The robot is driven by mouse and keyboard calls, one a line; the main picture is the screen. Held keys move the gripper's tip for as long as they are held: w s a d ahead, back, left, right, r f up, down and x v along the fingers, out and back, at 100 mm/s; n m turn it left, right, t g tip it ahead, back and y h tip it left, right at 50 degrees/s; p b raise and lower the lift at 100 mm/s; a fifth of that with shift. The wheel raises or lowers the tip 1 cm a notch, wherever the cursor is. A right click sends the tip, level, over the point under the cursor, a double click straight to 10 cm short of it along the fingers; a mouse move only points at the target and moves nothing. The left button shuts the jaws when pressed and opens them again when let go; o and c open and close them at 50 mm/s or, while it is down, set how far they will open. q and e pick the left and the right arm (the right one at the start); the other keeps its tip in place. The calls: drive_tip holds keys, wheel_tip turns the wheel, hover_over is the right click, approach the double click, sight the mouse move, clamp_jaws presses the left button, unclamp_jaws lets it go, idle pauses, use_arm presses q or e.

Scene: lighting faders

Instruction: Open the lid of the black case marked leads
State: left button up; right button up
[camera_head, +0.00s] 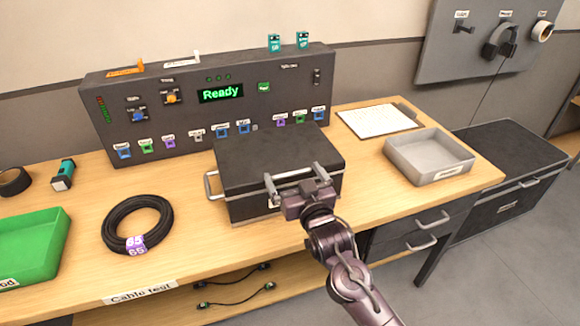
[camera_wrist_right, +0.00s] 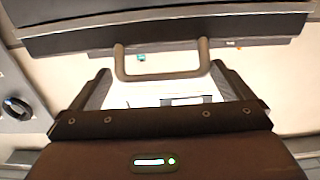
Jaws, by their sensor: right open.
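The black case (camera_head: 262,148) stands on the wooden table in front of the control panel, with its lid shut. A silver side handle (camera_head: 212,184) shows at its left. A small white label on its front is partly covered and I cannot read it. My right gripper (camera_head: 295,180) is open at the case's front edge, hiding part of it. In the right wrist view, the case's dark edge (camera_wrist_right: 160,22) crosses the top. A grey U-shaped handle (camera_wrist_right: 160,76) reaches from it between my open fingers, apart from both. My left gripper is out of view.
The dark panel (camera_head: 180,115) reading "Ready" stands behind the case. A coiled black cable (camera_head: 137,224) and a green tray (camera_head: 32,245) lie left. A grey tray (camera_head: 430,157) and a clipboard (camera_head: 376,120) lie right. Bare table separates the cable and the case.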

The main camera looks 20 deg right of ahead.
sight(290, 169)
drive_tip(key=shift+w+a, duration=0.1)
drive_tip(key=shift+w, duration=1.45)
